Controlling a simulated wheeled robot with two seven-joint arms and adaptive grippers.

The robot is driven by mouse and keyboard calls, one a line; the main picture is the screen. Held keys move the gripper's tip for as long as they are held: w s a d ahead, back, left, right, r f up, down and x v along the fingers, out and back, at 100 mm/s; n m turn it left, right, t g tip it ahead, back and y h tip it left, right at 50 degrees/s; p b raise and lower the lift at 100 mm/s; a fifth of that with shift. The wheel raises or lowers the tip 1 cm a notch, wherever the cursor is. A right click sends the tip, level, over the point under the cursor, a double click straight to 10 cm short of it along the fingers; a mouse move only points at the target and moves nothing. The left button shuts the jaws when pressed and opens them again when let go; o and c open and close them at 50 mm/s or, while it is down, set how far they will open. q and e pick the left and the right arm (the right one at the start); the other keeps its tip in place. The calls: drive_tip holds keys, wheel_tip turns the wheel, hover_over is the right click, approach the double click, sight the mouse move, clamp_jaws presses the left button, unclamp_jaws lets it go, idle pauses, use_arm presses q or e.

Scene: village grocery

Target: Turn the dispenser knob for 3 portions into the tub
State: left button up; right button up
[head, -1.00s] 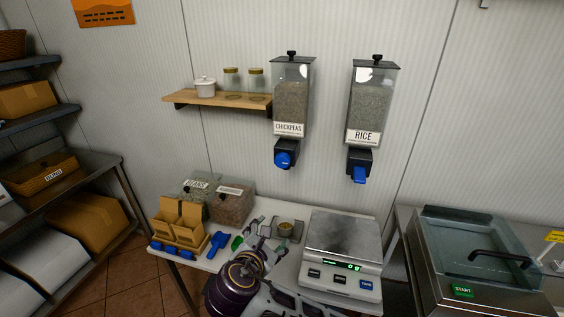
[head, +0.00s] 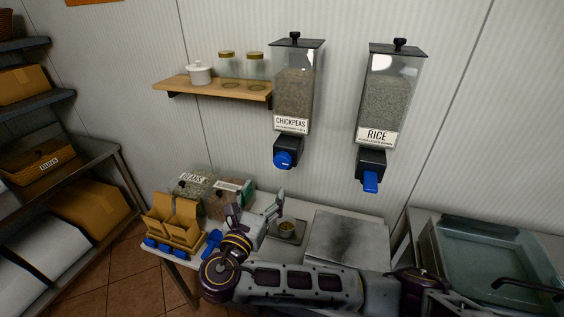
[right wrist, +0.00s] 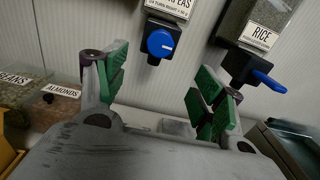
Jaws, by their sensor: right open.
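The chickpeas dispenser (head: 295,95) hangs on the wall, its round blue knob (head: 283,159) at the front of a black outlet. In the right wrist view the knob (right wrist: 160,43) shows a white pointer line and lies ahead, between and above my finger pads. The rice dispenser (head: 388,95) hangs to its right with a blue lever-like knob (head: 371,182). My left gripper is not in view.
A wooden shelf (head: 205,88) with jars is left of the dispensers. Bean and almond bins, scoops and a tan divided box (head: 172,230) crowd the counter's left. A scale (head: 346,238) lies behind my right arm. A glass-lidded machine (head: 500,255) stands at right.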

sight(281, 164)
drive_tip(key=shift+s, duration=0.15)
drive_tip(key=shift+p+x, duration=1.55)
drive_tip(key=shift+x, duration=5.4)
drive_tip(key=c, duration=1)
drive_tip(key=shift+f+m, duration=0.1)
drive_tip(key=shift+m, duration=0.3)
